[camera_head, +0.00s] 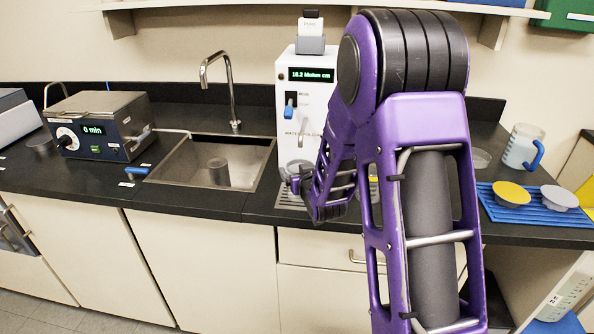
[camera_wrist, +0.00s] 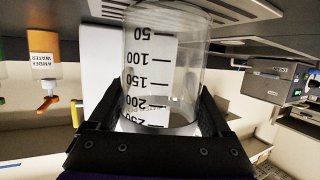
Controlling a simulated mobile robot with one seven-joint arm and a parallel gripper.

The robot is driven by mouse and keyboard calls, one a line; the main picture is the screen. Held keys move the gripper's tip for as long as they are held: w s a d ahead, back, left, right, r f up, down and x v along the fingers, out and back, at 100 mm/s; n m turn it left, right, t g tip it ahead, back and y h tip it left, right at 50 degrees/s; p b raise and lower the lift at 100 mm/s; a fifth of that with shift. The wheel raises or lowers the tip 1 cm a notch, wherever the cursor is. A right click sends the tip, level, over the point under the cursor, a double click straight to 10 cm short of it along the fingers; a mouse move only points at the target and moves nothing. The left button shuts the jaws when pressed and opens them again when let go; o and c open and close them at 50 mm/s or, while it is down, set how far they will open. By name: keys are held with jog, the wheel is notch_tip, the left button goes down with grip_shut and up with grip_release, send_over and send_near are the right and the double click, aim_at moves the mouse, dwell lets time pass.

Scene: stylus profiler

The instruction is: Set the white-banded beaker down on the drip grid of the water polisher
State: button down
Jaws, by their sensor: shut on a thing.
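The beaker (camera_wrist: 165,65) is clear glass with black volume marks, and a white strip shows by the jaws in the wrist view. My gripper (camera_wrist: 160,125) is shut around it; the wrist picture looks upside down. In the head view the beaker (camera_head: 299,167) is small and partly covered by my gripper (camera_head: 293,181), in front of the white water polisher (camera_head: 305,105). The drip grid (camera_head: 289,200) lies at the polisher's foot, mostly hidden by my arm. The beaker appears over the grid; I cannot tell whether its base touches it.
A sink (camera_head: 190,165) with a tall tap is left of the polisher, with a dark cylinder in it. A timer box (camera_head: 98,125) stands further left. My arm blocks the centre.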

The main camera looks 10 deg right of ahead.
jog(key=shift+f, duration=0.15)
grip_release()
jog(key=shift+r, duration=0.3)
jog(key=a+v, duration=0.1)
jog(key=v, duration=1)
jog(key=shift+s+d, duration=0.45)
jog(key=shift+d, duration=0.05)
